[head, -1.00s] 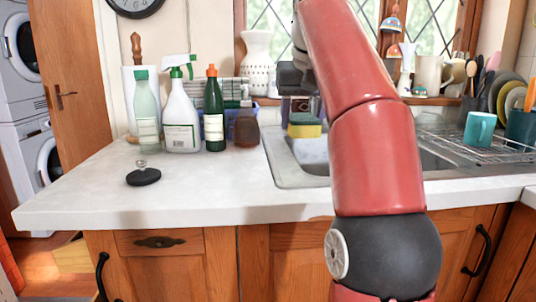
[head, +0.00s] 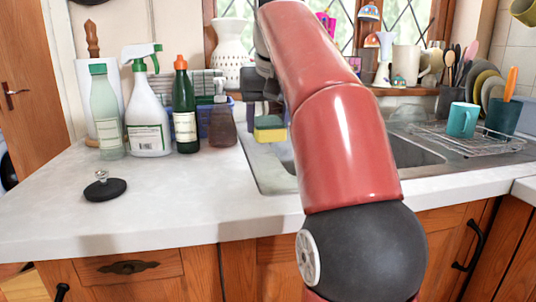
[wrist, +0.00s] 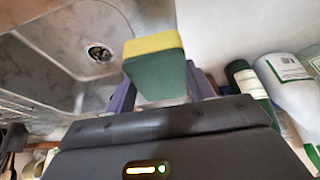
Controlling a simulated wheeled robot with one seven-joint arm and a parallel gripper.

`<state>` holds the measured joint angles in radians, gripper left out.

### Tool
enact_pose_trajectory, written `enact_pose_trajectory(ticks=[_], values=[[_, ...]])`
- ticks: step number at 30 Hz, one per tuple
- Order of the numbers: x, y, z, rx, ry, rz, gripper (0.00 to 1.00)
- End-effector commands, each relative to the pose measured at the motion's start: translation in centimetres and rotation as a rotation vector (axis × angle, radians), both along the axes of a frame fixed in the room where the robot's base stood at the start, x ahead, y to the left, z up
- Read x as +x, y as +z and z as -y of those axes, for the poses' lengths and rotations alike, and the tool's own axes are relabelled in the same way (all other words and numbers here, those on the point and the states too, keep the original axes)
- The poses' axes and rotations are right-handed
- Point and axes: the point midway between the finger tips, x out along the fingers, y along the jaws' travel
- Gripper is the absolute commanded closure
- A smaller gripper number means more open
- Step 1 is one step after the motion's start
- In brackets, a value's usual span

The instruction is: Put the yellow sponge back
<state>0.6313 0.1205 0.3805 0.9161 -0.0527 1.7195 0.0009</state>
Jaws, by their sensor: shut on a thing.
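The yellow sponge (head: 270,134) is a block with a yellow layer and a green layer. My gripper (head: 264,112) is shut on it and holds it, green side up, by the back left corner of the sink (head: 262,180). My red arm partly hides this area in the head view. In the wrist view the sponge (wrist: 154,72) sits between the purple-grey fingers of my gripper (wrist: 160,92), in front of the sink's rim and the pale counter. I cannot tell how high it is above them.
Left of the sponge stand a brown bottle (head: 222,126), a dark green bottle (head: 185,115), a white spray bottle (head: 147,120) and a pale green bottle (head: 106,120). A black sink plug (head: 105,189) lies on the clear front counter (head: 180,215). A teal mug (head: 462,120) stands right.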

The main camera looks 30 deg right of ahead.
Motion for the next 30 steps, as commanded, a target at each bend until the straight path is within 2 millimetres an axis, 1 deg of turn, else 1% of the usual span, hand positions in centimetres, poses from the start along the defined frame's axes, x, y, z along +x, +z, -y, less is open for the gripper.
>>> enact_pose_trajectory(ticks=[1,3,8,12,18,25,30], values=[[-0.1,-1.3,0.0,0.000,-0.001,-0.003,0.65],[-0.1,-2.2,0.0,0.000,-0.001,-0.003,0.65],[0.0,-3.5,0.0,0.000,0.001,-0.001,0.65],[0.0,-5.8,0.0,0.001,-0.001,-0.002,0.65],[0.0,-6.7,0.0,0.001,0.000,-0.001,0.65],[0.0,-6.7,0.0,0.001,0.001,0.000,0.65],[0.0,-7.3,0.0,0.001,0.001,0.000,0.65]])
